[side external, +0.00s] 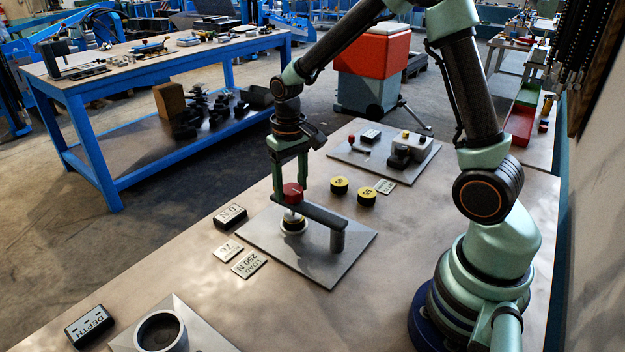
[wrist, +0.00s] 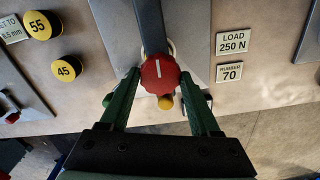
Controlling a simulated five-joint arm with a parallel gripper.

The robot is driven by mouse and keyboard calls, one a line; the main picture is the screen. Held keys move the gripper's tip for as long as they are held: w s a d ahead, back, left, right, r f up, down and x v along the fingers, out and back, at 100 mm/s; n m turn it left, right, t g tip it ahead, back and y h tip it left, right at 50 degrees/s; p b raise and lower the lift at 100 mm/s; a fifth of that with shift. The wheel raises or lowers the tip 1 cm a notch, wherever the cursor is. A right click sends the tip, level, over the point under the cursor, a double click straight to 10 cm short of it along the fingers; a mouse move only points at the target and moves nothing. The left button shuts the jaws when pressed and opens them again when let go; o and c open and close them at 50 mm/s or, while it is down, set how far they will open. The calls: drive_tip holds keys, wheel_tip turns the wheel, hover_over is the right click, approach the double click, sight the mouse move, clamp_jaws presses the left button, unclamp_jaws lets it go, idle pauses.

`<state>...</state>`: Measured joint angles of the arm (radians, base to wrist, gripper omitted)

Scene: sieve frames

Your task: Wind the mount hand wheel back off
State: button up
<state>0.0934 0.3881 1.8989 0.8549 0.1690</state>
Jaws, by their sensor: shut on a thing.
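The red hand wheel (side external: 293,191) sits at the free end of a dark mount arm (side external: 322,215), which is carried by a post (side external: 337,238) on a grey plate (side external: 346,264). My gripper (side external: 291,190) points down over the wheel and is shut on it. In the wrist view the red wheel (wrist: 160,75), with a white mark on top, lies between the green fingertips of my gripper (wrist: 160,82). Below the wheel a pale round piece with a yellowish band (side external: 293,224) rests on the plate. Whether it touches the part above is unclear. A small display (side external: 230,216) reads 0 N.
Signs reading LOAD 250 N (side external: 249,265) and 70 (side external: 228,250) lie left of the plate. Yellow discs (side external: 340,185) and a second fixture plate (side external: 372,168) stand behind. A DEPTH display (side external: 89,325) and a ring-shaped cup (side external: 161,331) are front left.

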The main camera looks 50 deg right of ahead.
sight(291, 188)
drive_tip(key=n, duration=0.6)
drive_tip(key=shift+n, duration=0.3)
drive_tip(key=n, duration=0.6)
drive_tip(key=shift+a, duration=0.1)
drive_tip(key=shift+r+n, duration=0.1)
drive_tip(key=shift+n, duration=0.2)
drive_tip(key=o, duration=1.4)
wheel_tip(291, 188, up, 12)
